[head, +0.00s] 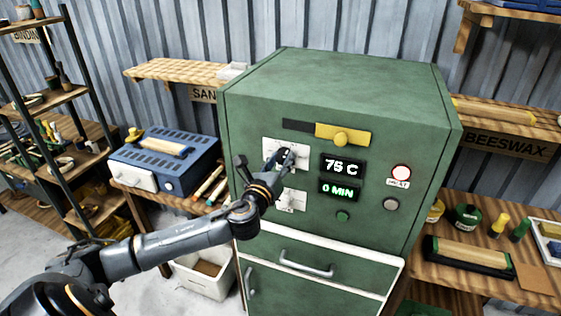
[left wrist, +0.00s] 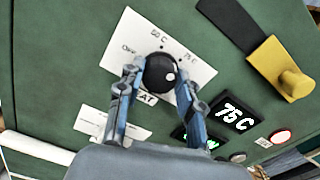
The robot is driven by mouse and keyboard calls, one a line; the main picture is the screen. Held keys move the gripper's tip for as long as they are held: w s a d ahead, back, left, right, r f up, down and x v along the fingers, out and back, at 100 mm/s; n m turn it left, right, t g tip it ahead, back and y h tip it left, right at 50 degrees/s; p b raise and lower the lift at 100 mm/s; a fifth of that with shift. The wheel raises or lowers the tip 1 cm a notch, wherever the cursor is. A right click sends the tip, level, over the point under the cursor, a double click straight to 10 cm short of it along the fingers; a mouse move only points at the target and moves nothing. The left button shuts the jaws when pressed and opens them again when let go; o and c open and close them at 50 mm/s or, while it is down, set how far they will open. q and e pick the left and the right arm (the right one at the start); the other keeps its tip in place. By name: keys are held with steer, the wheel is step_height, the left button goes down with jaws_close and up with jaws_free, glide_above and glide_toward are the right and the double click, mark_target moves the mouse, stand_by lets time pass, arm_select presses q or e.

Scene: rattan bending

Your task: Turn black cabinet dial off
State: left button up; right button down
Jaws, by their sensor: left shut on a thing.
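The black dial (left wrist: 160,73) sits on a white plate (left wrist: 128,33) on the green cabinet front, with OFF, 50 C and 75 C marks around it. A small white dot shows on the dial's face, toward its right side. My left gripper (left wrist: 158,80) has one finger on each side of the dial and is shut on it. In the head view, the left gripper (head: 272,162) partly covers the dial. The upper display (head: 342,168) reads 75 C. My right gripper is not in view.
The green cabinet (head: 330,88) also carries a yellow slider handle (head: 342,136), a lower display (head: 340,191) reading 0 MIN, a lit round HEAT lamp (head: 401,172) and a lower white plate (head: 293,201). A blue box (head: 168,157) stands on the bench at the left.

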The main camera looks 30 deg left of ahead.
arm_select(q)
steer(key=n+b, duration=0.1)
steer(key=n, duration=0.4)
steer(key=shift+f+b, duration=0.1)
steer(key=shift+b, duration=0.3)
steer(key=n+b, duration=0.1)
steer(key=n, duration=0.5)
steer(key=shift+n, duration=0.4)
steer(key=n, duration=0.9)
steer(key=shift+f+n, duration=0.1)
steer(key=shift+n, duration=1.2)
steer(key=o, duration=1.2)
steer(key=shift+c, duration=0.2)
